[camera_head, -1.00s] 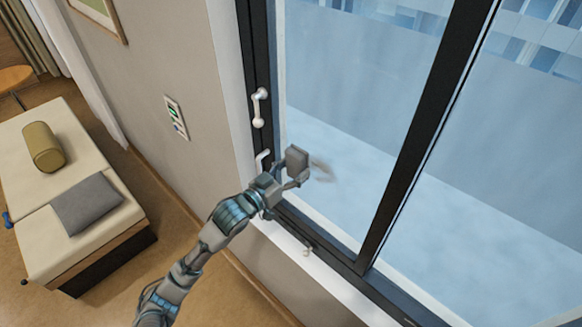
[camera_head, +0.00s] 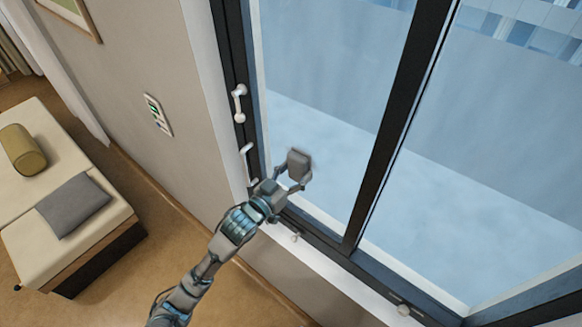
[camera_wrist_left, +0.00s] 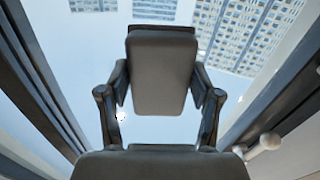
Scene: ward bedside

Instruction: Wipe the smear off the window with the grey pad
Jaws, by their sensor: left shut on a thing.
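My left gripper (camera_head: 292,181) is shut on the grey pad (camera_head: 299,161), held up at the lower left part of the left window pane (camera_head: 330,110). In the left wrist view the pad (camera_wrist_left: 162,75) sits upright between the two fingers of my left gripper (camera_wrist_left: 160,95), with glass behind it. I cannot tell whether the pad touches the glass. No smear shows on the bare glass now; the spot where it showed earlier is behind the pad. My right gripper is not in view.
The dark window frame (camera_head: 398,120) has a white handle (camera_head: 239,103) on its left side and a pale sill (camera_head: 310,257) below. A wall panel (camera_head: 158,114) is further left. A bed (camera_head: 105,237) with a grey cushion (camera_head: 73,205) stands at the left.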

